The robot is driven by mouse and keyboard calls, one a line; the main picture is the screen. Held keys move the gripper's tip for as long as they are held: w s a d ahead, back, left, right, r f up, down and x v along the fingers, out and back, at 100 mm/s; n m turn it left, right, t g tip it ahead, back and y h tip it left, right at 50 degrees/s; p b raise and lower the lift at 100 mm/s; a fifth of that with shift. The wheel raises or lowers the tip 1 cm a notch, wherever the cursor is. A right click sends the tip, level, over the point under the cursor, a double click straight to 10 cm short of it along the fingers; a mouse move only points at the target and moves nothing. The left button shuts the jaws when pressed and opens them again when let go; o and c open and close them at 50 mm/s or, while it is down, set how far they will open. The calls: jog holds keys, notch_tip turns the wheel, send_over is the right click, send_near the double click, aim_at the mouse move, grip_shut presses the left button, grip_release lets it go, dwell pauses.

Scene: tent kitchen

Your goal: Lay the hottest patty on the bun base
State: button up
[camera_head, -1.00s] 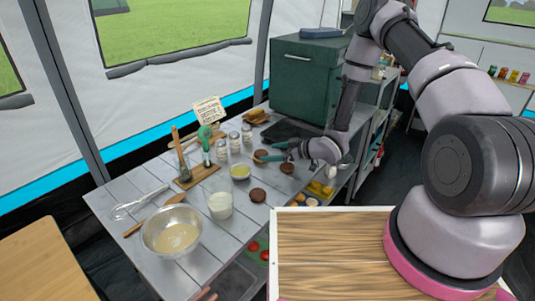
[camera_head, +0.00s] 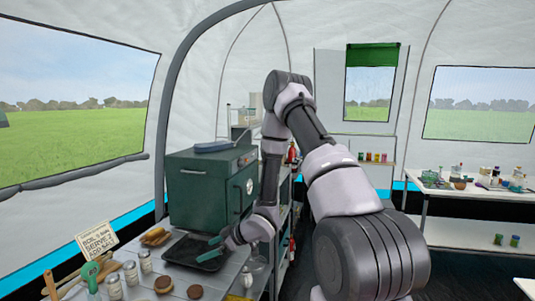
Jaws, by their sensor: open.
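My gripper (camera_head: 211,248) has teal fingers, spread apart, and nothing shows between them. It is over or near the right part of a dark tray (camera_head: 178,252) on the table; its height above it is hard to tell. Two round brown patty-like discs lie at the bottom of the picture, nearer than the tray: one disc (camera_head: 163,285) and another disc (camera_head: 194,292) to its right. Both are apart from my gripper. Which is hottest cannot be seen. I cannot make out a bun base for certain.
A green oven-like box (camera_head: 205,185) stands behind the tray. Yellow-brown bread-like pieces (camera_head: 155,236) lie left of the tray. Shakers (camera_head: 131,273), a sign (camera_head: 97,243) and a green-handled utensil (camera_head: 89,272) stand at left. A second table (camera_head: 460,190) is far right.

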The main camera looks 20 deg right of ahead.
jog(key=w+d+r+m+t+h, duration=0.1)
jog(key=w+d+r+m+h, duration=0.15)
jog(key=d+r, duration=0.4)
jog(key=w+d+r+m+t+h, duration=0.1)
jog(key=d+r+m+h, duration=0.2)
jog(key=r, duration=0.6)
jog(key=s+d+r+m+h, duration=0.1)
jog(key=s+d+r+h, duration=0.15)
jog(key=r, duration=0.25)
jog(key=s+d+r+m+h, duration=0.1)
jog(key=s+d+r+m, duration=0.15)
jog(key=r, duration=0.35)
jog(key=s+a+r+m+g+y, duration=0.1)
jog(key=s+r+m, duration=0.2)
jog(key=s, duration=0.9)
jog(key=s+a+r+m+g+y, duration=0.1)
jog(key=s+r+m, duration=0.3)
jog(key=s+r, duration=0.6)
jog(key=s, duration=0.3)
jog(key=shift+s+a, duration=0.15)
jog(key=shift+a, duration=0.2)
